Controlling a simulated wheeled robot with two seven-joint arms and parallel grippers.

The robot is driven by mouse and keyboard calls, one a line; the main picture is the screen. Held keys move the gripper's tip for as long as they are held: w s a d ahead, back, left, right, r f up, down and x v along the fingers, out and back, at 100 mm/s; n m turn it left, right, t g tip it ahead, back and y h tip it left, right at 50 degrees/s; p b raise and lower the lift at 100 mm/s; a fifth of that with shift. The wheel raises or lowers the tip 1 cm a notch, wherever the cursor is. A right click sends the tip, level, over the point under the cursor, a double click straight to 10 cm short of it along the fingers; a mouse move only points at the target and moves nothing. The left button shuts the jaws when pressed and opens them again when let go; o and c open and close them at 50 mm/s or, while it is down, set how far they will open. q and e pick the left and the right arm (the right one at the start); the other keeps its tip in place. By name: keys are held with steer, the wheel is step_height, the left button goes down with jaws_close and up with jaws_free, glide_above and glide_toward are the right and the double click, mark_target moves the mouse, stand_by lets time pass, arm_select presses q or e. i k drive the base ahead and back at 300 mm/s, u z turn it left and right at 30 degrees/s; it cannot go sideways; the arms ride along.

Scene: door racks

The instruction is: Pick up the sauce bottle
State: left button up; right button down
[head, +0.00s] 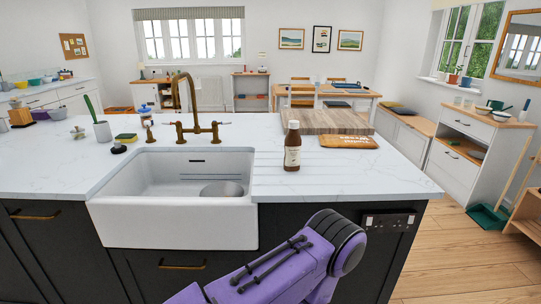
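A purple link of one of my arms, with a dark rounded joint, rises from the bottom edge in front of the cabinet, below and nearer than the bottle. Neither of my grippers shows, so I cannot see whether they are open or shut.
The white sink (175,225) with a brass tap (190,125) lies left of the bottle. A wooden chopping board (325,121) is behind it, and a small brown wooden board (348,142) lies to its right. The counter's front right is clear. A sponge (126,137) lies left of the tap.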

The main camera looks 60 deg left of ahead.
mark_target(293, 141)
steer(key=u, duration=1.5)
steer(key=i, duration=0.1)
steer(key=z, duration=0.65)
